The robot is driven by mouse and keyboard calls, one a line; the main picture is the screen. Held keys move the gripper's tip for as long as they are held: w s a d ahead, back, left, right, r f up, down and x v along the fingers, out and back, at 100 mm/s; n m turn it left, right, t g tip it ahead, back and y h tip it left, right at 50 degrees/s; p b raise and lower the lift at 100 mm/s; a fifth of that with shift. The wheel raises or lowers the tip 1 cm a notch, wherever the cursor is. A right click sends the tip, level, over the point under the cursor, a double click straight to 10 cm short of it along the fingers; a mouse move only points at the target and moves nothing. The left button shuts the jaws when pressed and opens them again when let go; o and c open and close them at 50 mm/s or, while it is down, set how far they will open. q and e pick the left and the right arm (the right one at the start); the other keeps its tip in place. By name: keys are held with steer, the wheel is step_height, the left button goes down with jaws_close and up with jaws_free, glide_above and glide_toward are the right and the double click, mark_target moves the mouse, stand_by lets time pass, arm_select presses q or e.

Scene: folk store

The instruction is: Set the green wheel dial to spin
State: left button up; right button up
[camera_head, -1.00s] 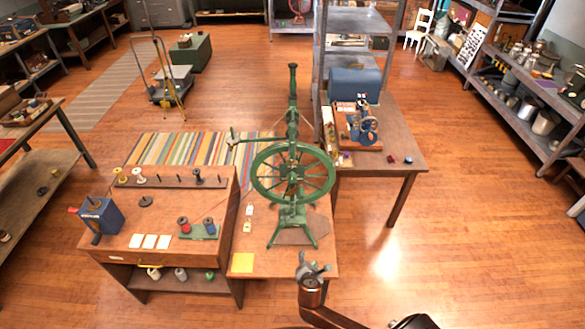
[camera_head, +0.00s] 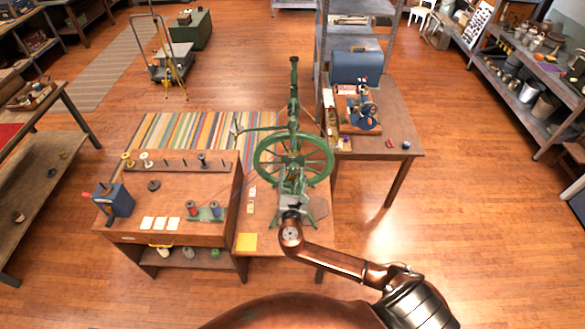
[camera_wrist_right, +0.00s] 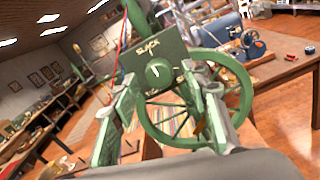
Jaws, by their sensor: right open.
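The green spinning wheel (camera_head: 318,180) stands upright on the small wooden table. In the right wrist view a green panel (camera_wrist_right: 135,62) carries a round green dial (camera_wrist_right: 157,71) with a white mark. A label above the dial seems to read "SLACK"; the labels to its right and below are too small to read surely. The mark's exact direction is hard to tell. My right gripper (camera_wrist_right: 168,110) is open, its two fingers apart on either side of the dial in that view, with nothing between them. In the head view my right gripper (camera_head: 293,205) is at the wheel's near side. My left gripper is not in view.
A wooden desk (camera_head: 120,235) with spools and a blue box (camera_head: 115,199) stands to the left. A table (camera_head: 398,115) with a blue sewing machine (camera_head: 362,110) stands behind to the right. Floor to the right is clear.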

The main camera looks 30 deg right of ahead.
steer(key=shift+x, duration=0.85)
steer(key=shift+c, duration=0.4)
jaws_close()
